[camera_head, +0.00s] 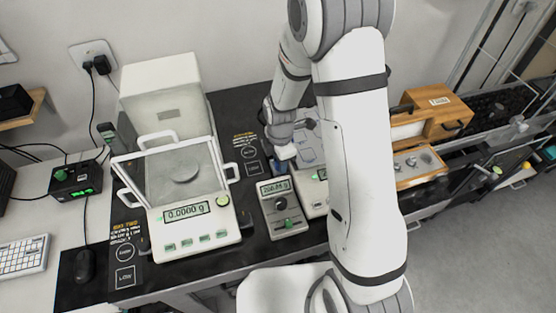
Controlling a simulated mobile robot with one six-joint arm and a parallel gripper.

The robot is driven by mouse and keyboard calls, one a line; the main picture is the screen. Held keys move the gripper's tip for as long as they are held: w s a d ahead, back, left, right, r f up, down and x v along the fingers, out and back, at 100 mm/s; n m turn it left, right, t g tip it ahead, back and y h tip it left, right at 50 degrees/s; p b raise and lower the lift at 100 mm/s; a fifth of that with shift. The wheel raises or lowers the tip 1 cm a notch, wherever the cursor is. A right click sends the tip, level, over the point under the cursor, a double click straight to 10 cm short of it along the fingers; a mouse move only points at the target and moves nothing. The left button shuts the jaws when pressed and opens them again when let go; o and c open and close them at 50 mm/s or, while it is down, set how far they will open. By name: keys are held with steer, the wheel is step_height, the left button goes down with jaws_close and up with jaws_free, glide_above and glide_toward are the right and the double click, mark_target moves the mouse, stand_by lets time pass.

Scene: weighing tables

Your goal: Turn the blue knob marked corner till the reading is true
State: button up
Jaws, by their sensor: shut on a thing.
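My gripper (285,160) reaches down from my arm to the back end of a small grey instrument (287,226). It is shut on a small blue knob (283,167), of which only a little blue shows under the fingertips. Any marking on the knob is hidden or too small to read. The instrument's display (275,187) shows dark digits too small to read surely. A dark round knob (281,203) and a green button (288,223) are on its front.
A large balance (225,237) with a glass draft shield stands to the left and reads 0.0000 g. A second small instrument (314,204) stands close on the right, partly behind my arm. A wooden box (440,112) and a wooden weight tray (418,180) lie further right.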

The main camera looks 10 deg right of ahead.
steer(key=shift+n+b, duration=0.35)
steer(key=shift+n, duration=0.45)
steer(key=o, duration=0.7)
steer(key=shift+r+b, duration=0.4)
steer(key=shift+r, duration=3.5)
